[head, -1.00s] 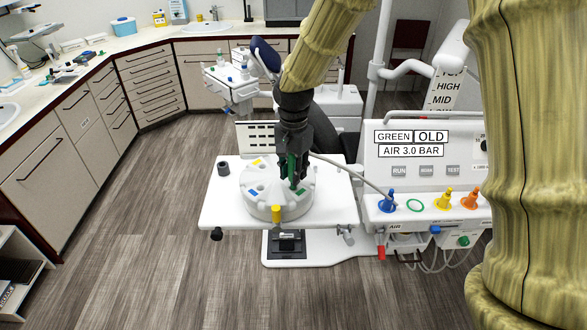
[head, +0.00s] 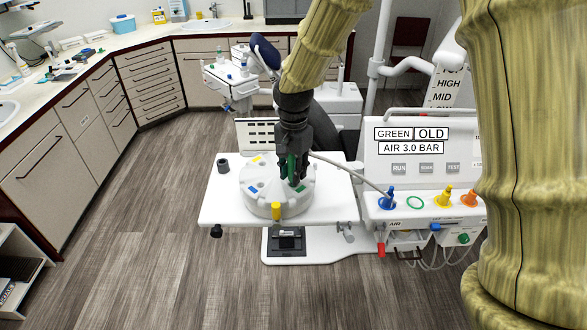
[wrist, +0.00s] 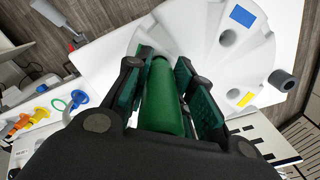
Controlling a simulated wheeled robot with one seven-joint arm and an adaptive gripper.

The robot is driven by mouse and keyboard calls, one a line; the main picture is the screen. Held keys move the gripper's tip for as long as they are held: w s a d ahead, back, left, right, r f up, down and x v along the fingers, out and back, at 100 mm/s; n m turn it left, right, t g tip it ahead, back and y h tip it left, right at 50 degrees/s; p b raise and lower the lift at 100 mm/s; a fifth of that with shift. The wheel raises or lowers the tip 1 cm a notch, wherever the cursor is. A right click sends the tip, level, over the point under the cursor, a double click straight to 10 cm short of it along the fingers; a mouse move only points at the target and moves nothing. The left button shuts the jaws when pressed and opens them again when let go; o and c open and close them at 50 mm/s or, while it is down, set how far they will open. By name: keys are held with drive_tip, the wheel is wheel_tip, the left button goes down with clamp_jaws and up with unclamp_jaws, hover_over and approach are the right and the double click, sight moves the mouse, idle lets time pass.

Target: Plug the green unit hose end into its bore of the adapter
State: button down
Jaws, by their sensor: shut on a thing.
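My gripper (head: 293,172) points down over the right part of the white round adapter (head: 266,207) on the white tray. It is shut on the green hose end (wrist: 163,100), which lies between the two green-padded fingers in the wrist view. In the head view the green hose end (head: 292,166) shows as a dark green strip between the fingers. Its lower tip is at the adapter's top; I cannot tell whether it is in a bore. The adapter has bores marked by a yellow tag (head: 256,160) and a blue tag (head: 253,190); the bore below the gripper is hidden.
Right of the tray, a white console (head: 420,152) reads GREEN, OLD, AIR 3.0 BAR. It carries blue (head: 387,201), yellow and orange connectors and a green ring (head: 415,202).

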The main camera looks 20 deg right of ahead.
drive_tip(key=shift+f, duration=0.85)
idle(0.5)
drive_tip(key=c, duration=1.1)
unclamp_jaws()
drive_tip(key=shift+c, duration=0.2)
drive_tip(key=shift+o, duration=0.2)
drive_tip(key=o, duration=0.5)
drive_tip(key=shift+c, duration=0.2)
drive_tip(key=shift+r+p, duration=0.35)
drive_tip(key=shift+r, duration=4.2)
